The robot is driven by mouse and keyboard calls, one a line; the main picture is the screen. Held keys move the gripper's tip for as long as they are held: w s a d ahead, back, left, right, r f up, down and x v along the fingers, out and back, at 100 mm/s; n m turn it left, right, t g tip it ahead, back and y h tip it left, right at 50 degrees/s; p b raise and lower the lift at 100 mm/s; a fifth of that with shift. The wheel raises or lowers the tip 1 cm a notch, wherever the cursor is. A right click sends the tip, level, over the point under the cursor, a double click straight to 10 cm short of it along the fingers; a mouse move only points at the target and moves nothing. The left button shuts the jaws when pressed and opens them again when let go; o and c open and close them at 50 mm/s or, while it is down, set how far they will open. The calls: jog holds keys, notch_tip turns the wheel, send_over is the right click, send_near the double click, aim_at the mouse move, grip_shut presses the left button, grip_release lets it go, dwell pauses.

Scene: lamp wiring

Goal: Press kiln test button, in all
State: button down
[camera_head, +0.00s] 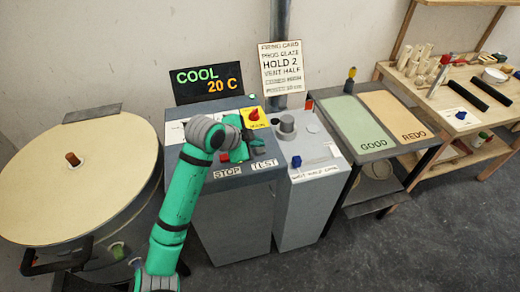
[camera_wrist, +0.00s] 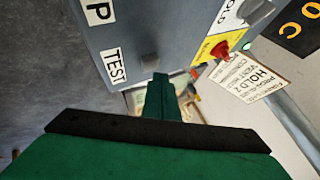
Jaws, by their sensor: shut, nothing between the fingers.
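The grey kiln control box (camera_head: 229,215) has a STOP label (camera_head: 227,172) and a TEST label (camera_head: 264,164) along its front edge. My gripper (camera_head: 262,147) is over the TEST side of its top and hides the test button in the head view. In the wrist view my shut, empty gripper (camera_wrist: 160,80) points at the panel. The TEST label (camera_wrist: 115,66) is to its left. A small dark grey button (camera_wrist: 150,61) shows just beyond the fingertips. I cannot tell whether they touch it. A red button (camera_head: 224,157) is above the STOP label.
A display (camera_head: 208,84) reads COOL 20 C. A red knob on a yellow plate (camera_head: 254,114) is behind my gripper. A second grey box (camera_head: 304,210) stands close on the right. The round kiln (camera_head: 75,200) is on the left. A GOOD/REDO table (camera_head: 375,150) is farther right.

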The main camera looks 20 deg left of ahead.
aim_at(258, 152)
jog(key=shift+f, duration=0.3)
jog(key=shift+f, duration=0.55)
dwell(1.0)
jog(key=shift+r, duration=0.95)
jog(key=shift+r, duration=0.1)
jog(key=shift+r, duration=2.4)
